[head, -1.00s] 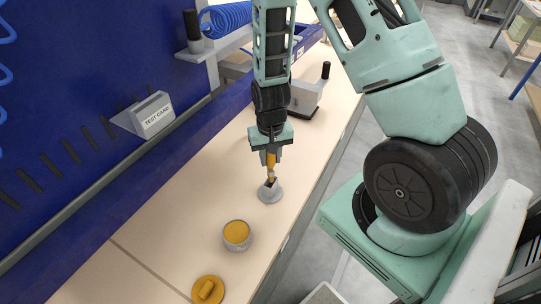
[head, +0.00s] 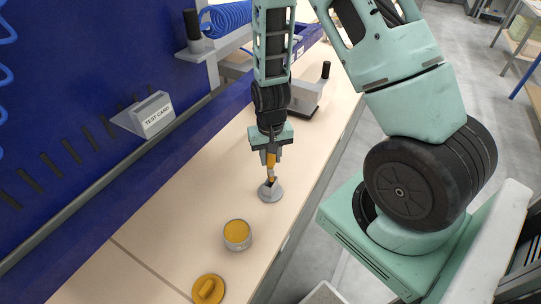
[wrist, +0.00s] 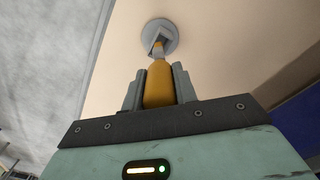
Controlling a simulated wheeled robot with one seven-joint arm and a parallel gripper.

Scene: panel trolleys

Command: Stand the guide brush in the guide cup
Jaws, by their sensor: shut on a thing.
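The guide brush has an orange handle (wrist: 158,85), which also shows in the head view (head: 271,161). My gripper (head: 271,154) is shut on this handle and holds the brush roughly upright, its lower end pointing down. The guide cup (head: 269,191) is a small grey square holder on a round grey base, standing on the bench below my gripper. In the wrist view the cup (wrist: 168,36) is straight beyond the brush. The brush's lower end overlaps the cup's mouth in both views; how deep it sits inside is hidden.
A round tin with yellow contents (head: 237,235) and a yellow lid-like disc with a grip (head: 208,290) are nearer on the bench. A grey device with a black handle (head: 308,95) stands behind. A test card holder (head: 153,115) is at the blue panel. The bench left of the cup is clear.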

